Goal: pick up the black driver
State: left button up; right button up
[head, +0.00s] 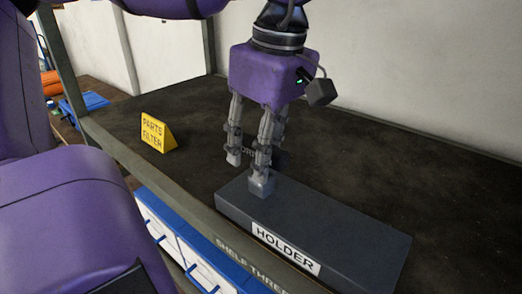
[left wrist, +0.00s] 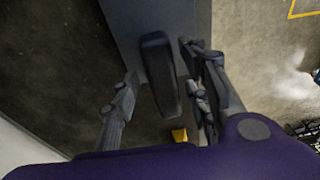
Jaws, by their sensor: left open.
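The black driver (left wrist: 160,72) shows in the left wrist view as a dark, rounded, elongated body at the end of the grey holder (left wrist: 124,14). It lies between the fingers of my left gripper (left wrist: 159,62), with a visible gap to at least the left finger. In the head view my left gripper (head: 248,172) points down, open, over the far left end of the holder (head: 330,228). A dark piece with partly hidden lettering shows behind its fingers; I cannot tell whether it is the driver. My right gripper is not in view.
A yellow "PARTS FILTER" sign (head: 158,133) stands on the dark shelf to the left. The shelf's metal front edge (head: 150,181) runs below it, with blue and white bins (head: 190,243) underneath. The shelf right of and behind the holder is clear up to the wall (head: 420,60).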

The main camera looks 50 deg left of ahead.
pick_arm(q)
jog(key=shift+c, duration=0.2)
grip_shut()
jog(key=shift+r, duration=0.15)
